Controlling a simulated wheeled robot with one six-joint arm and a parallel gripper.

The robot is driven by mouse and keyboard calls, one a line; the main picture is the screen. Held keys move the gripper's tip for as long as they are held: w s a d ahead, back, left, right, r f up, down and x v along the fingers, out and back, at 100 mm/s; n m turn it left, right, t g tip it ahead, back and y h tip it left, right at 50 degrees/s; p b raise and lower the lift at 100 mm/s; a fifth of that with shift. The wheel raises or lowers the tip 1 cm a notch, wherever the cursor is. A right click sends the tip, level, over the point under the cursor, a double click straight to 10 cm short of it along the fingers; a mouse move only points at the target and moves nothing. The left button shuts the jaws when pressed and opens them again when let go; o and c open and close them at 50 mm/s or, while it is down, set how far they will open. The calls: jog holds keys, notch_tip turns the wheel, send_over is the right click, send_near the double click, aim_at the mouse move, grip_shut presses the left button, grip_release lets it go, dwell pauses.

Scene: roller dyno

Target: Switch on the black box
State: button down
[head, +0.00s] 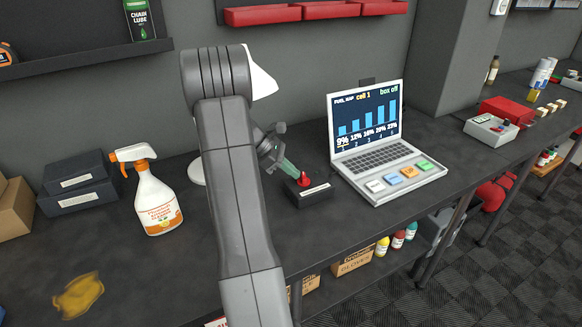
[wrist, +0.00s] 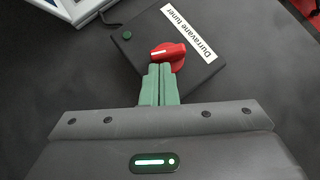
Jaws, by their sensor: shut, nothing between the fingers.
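The black box (head: 313,194) sits on the dark bench left of the laptop. It carries a red knob (head: 303,180) and a white label. In the wrist view the black box (wrist: 204,75) shows its label "Durravane tuner", a small dark green round light or button (wrist: 127,35) and the red knob (wrist: 168,55) with a white mark. My gripper (head: 294,172) is shut, its green fingers pressed together and empty. In the wrist view the fingertips (wrist: 160,67) are right at the knob's near edge; I cannot tell whether they touch it. The laptop (head: 372,140) screen reads "box off".
A spray bottle (head: 157,200) stands left of my arm, beside dark boxes (head: 78,187). A yellow stain or cloth (head: 78,296) lies at the front left. Bench between spray bottle and arm is clear.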

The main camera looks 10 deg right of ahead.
jog(key=shift+w+d+m+g+p, duration=0.25)
jog(key=shift+m+g+p, duration=0.1)
jog(key=shift+m+g, duration=0.2)
jog(key=shift+w+d+p, duration=0.4)
jog(key=shift+w+d, duration=0.05)
jog(key=shift+w, duration=0.05)
jog(key=shift+w+d, duration=0.2)
jog(key=shift+d, duration=0.6)
dwell(0.9)
jog(key=shift+s+d+f, duration=0.15)
jog(key=shift+s, duration=0.55)
